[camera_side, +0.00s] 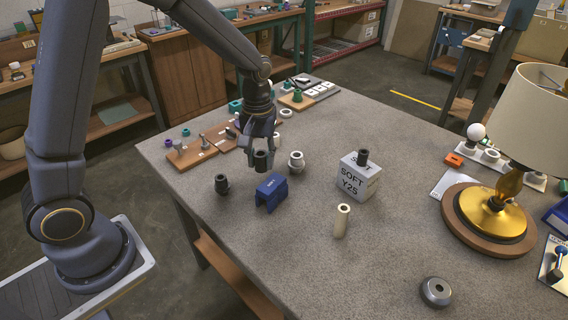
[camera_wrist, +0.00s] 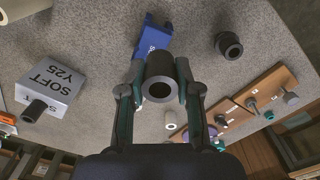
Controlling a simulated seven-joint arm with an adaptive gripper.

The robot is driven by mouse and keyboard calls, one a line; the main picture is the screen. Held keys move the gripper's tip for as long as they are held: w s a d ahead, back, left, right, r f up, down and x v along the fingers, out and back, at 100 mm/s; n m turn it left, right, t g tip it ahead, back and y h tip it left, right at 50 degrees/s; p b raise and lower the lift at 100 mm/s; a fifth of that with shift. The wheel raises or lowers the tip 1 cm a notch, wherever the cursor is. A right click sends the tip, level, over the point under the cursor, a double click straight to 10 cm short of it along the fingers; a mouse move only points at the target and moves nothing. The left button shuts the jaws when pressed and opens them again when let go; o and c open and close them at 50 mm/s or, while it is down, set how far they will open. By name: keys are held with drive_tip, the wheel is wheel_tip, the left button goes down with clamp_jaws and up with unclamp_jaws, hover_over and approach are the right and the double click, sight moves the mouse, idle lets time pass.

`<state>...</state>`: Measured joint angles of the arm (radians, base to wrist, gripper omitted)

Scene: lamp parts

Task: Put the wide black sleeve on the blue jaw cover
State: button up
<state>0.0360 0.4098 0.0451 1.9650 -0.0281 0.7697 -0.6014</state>
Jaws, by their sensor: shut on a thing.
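My gripper (camera_side: 261,155) is shut on the wide black sleeve (camera_side: 262,163), which hangs above the table. In the wrist view the sleeve (camera_wrist: 160,66) sits between the two fingers, its round opening facing the camera. The blue jaw cover (camera_side: 270,193) stands on the table just below and in front of the gripper in the side view, apart from the sleeve. In the wrist view the blue cover (camera_wrist: 153,38) shows beyond the sleeve, which hides part of it. Nothing is seen on top of the cover.
A black fitting (camera_side: 222,184) and a white fitting (camera_side: 296,162) stand either side of the cover. A grey SOFT Y25 block (camera_side: 357,183) bears a narrower black sleeve (camera_side: 363,157). A cream tube (camera_side: 342,221), a grey round part (camera_side: 436,291) and a lamp (camera_side: 490,214) stand further right. Wooden boards (camera_side: 194,153) lie behind.

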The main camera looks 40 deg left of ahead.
sight(272, 183)
drive_tip(key=w+f, duration=0.2)
drive_tip(key=f, duration=0.1)
drive_tip(key=shift+w+f, duration=0.15)
drive_tip(key=shift+w, duration=0.25)
drive_tip(key=shift+w+f, duration=0.15)
drive_tip(key=shift+f, duration=1.5)
drive_tip(key=shift+f, duration=0.1)
drive_tip(key=o, duration=1)
drive_tip(key=shift+o, duration=0.2)
